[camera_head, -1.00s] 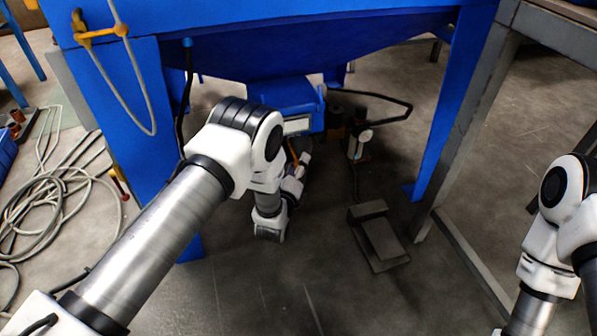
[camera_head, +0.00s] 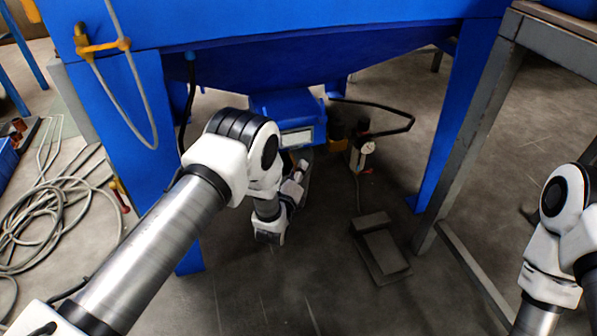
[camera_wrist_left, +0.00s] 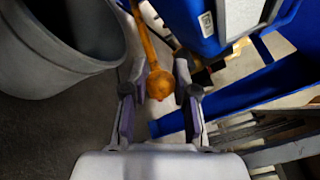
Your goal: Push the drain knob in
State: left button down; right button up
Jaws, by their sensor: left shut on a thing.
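The orange drain knob (camera_wrist_left: 160,84) shows in the left wrist view as a round end on an orange rod that runs up and left. My left gripper (camera_wrist_left: 159,92) has one finger on each side of the knob and is shut on it. In the head view my left gripper (camera_head: 299,172) is small, below the blue box (camera_head: 288,108) under the machine's hopper; I cannot make out the knob there. My right arm is at the right edge of the head view, and its gripper is out of view.
A grey bucket-like container (camera_wrist_left: 58,50) stands left of the knob in the wrist view. A foot pedal (camera_head: 380,248) lies on the floor. Blue machine legs (camera_head: 448,125) and a grey metal frame (camera_head: 470,130) stand at right. Coiled hoses (camera_head: 50,205) lie at left.

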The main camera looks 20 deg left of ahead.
pick_arm(q)
jog(key=c, duration=0.9)
grip_release()
jog(key=shift+w+a, duration=0.15)
jog(key=shift+w, duration=0.05)
jog(key=shift+s, duration=0.15)
jog(key=s, duration=1.1)
jog(key=shift+s, duration=0.4)
